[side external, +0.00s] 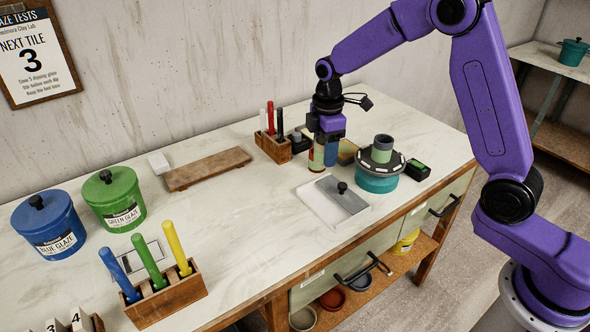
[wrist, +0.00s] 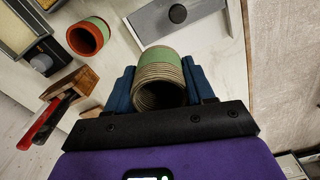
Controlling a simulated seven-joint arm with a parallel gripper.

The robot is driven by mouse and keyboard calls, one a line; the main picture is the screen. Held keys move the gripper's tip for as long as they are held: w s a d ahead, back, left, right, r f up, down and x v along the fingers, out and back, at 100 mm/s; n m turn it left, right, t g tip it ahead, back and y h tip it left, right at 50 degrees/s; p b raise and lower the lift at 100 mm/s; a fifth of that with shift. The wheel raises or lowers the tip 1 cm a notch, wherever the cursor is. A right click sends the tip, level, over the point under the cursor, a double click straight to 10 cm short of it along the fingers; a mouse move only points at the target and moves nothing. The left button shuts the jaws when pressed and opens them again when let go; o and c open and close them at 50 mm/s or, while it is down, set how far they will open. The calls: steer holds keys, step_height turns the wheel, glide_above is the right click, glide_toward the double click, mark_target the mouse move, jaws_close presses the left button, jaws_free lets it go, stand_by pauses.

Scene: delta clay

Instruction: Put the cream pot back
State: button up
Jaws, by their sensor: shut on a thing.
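My gripper (wrist: 161,88) is shut on a cream, ribbed cylindrical pot (wrist: 160,92) with a green band at its far end. Its blue fingers are on both sides of the pot in the wrist view. In the side view, my gripper (side external: 328,152) points down over the back of the table, and the held pot is hard to make out there. A terracotta pot with a green band (wrist: 88,37) stands just left of the held pot in the wrist view; a reddish pot (side external: 316,158) shows beside my fingers in the side view.
A grey-green cylinder (side external: 382,147) stands on a teal round stand (side external: 377,183) to the right. A grey slab with a black knob (side external: 341,195) lies in front.

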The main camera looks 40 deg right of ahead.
steer(key=w+f, duration=0.3)
steer(key=w, duration=0.3)
glide_above(295, 178)
steer(key=s, duration=0.1)
step_height(295, 178, down, 4)
steer(key=shift+d+r, duration=0.1)
steer(key=shift+d, duration=0.05)
steer(key=shift+w+f, duration=0.55)
steer(key=shift+f, duration=1.75)
steer(key=shift+f, duration=0.1)
steer(key=o, duration=1)
steer(key=shift+o, duration=0.2)
